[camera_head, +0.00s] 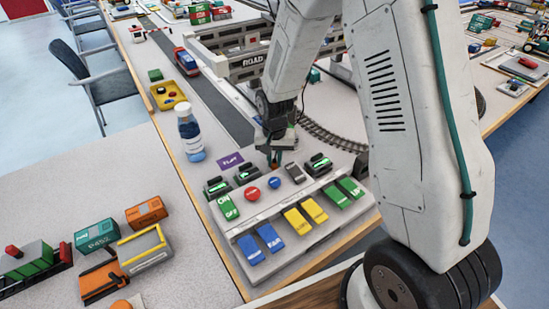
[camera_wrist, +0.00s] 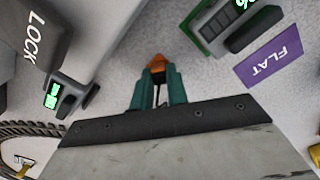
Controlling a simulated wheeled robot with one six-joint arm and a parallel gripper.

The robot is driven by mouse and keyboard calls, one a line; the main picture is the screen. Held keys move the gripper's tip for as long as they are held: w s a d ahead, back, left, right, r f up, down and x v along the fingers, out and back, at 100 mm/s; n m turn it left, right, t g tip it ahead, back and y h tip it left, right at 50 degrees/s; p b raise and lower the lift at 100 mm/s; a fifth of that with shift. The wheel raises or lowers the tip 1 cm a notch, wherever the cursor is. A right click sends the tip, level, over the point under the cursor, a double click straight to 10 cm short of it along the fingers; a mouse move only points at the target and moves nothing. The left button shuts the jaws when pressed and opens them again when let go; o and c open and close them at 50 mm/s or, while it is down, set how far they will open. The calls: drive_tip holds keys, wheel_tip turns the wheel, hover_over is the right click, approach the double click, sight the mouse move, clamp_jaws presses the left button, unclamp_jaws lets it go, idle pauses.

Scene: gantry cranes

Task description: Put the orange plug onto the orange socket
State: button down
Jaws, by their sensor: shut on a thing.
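My gripper (camera_head: 275,161) hangs above the back edge of the control panel, close to the purple FLAT label. In the wrist view, its two teal fingers (camera_wrist: 158,80) are closed on a small orange piece, which I take to be the orange plug (camera_wrist: 157,62). Only the orange tip shows beyond the fingers; the rest is hidden between them. I cannot pick out the orange socket in either view.
The control panel (camera_head: 262,221) carries blue, yellow and green rockers, round buttons and devices with green displays. The purple FLAT label (camera_head: 230,161) lies behind it. A bottle (camera_head: 190,135) stands to the left. Railway track (camera_head: 330,137) curves behind. Orange and green models sit front left.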

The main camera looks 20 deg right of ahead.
drive_tip(key=c, duration=0.8)
unclamp_jaws()
drive_tip(key=shift+r, duration=3.5)
